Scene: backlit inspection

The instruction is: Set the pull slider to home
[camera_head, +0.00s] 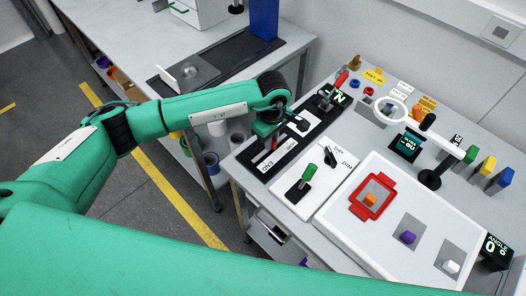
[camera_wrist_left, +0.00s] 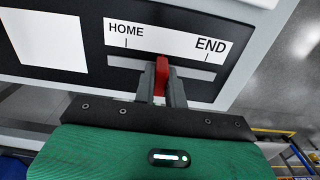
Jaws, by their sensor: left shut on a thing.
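The pull slider's red handle (camera_wrist_left: 162,74) stands in a pale slot (camera_wrist_left: 197,72) on a black panel (camera_wrist_left: 250,22). In the left wrist view it sits between the HOME mark (camera_wrist_left: 126,42) and the END mark (camera_wrist_left: 207,56), roughly midway. My left gripper (camera_wrist_left: 162,88) is shut on the red handle, with a grey finger on each side. In the head view my left gripper (camera_head: 272,138) is over the panel near the table's left edge, and my arm hides part of the panel. My right gripper is not in view.
A green-handled lever (camera_head: 308,172) stands on a white plate right of the slider panel. A large white board (camera_head: 345,235) with a red frame (camera_head: 372,197) lies to the front right. A ring-headed lamp (camera_head: 391,108) stands behind. A second table (camera_head: 130,45) is at the back left.

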